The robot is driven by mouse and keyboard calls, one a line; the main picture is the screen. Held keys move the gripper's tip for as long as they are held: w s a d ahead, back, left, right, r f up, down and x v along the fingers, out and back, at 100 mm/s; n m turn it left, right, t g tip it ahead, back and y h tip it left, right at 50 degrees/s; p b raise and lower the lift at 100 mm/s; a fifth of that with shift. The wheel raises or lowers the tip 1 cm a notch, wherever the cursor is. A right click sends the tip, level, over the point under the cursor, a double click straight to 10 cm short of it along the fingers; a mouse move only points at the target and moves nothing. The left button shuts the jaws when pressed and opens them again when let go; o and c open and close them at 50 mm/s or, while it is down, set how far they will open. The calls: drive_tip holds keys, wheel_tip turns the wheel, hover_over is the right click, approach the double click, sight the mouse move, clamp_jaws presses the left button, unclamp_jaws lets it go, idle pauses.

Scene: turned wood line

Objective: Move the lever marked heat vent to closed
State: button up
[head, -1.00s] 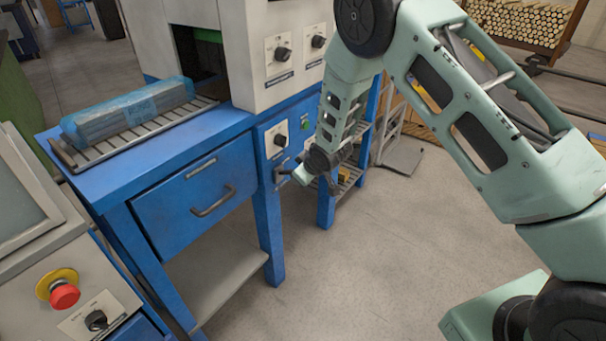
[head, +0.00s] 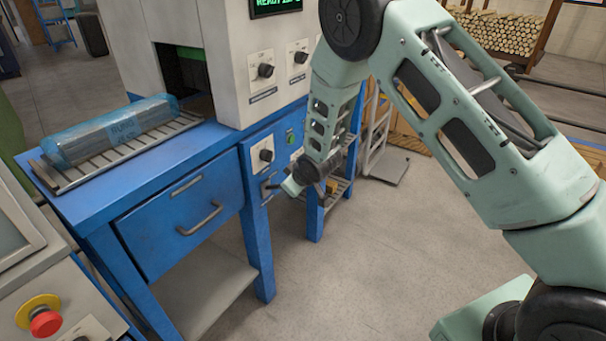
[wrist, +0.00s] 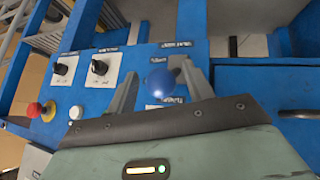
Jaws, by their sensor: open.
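A lever with a round blue knob (wrist: 160,83) shows on the blue panel in the wrist view. A label plate (wrist: 175,44) is above it and smaller position labels are by it; their wording is too blurred to read surely. My gripper (wrist: 160,72) is open, with one finger on each side of the knob. I cannot tell whether either finger touches it. In the head view my gripper (head: 280,189) is low in front of the machine's blue front panel, and the lever is not clearly visible there.
Two dials (wrist: 98,67), a red button (wrist: 34,110) and a white button (wrist: 76,112) are left of the lever in the wrist view. A drawer handle (head: 200,217) juts out beside my gripper. A wrapped blue bundle (head: 112,130) lies on the rack.

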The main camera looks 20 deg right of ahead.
drive_tip(key=v, duration=1.5)
drive_tip(key=shift+p, duration=0.3)
drive_tip(key=shift+s+r, duration=0.1)
drive_tip(key=shift+r, duration=0.05)
drive_tip(key=s+a+r+g+p, duration=0.4)
drive_tip(key=s+a+r+p, duration=0.3)
drive_tip(key=s+r, duration=0.6)
drive_tip(key=s+a+r+g+p, duration=0.1)
drive_tip(key=s+r+g, duration=0.1)
drive_tip(key=s, duration=0.7)
drive_tip(key=s+a+r+g+h+p, duration=0.1)
drive_tip(key=s+r, duration=0.3)
drive_tip(key=s, duration=0.6)
drive_tip(key=shift+n+g+p, duration=0.3)
drive_tip(key=shift+g+p, duration=0.1)
drive_tip(key=shift+p, duration=0.15)
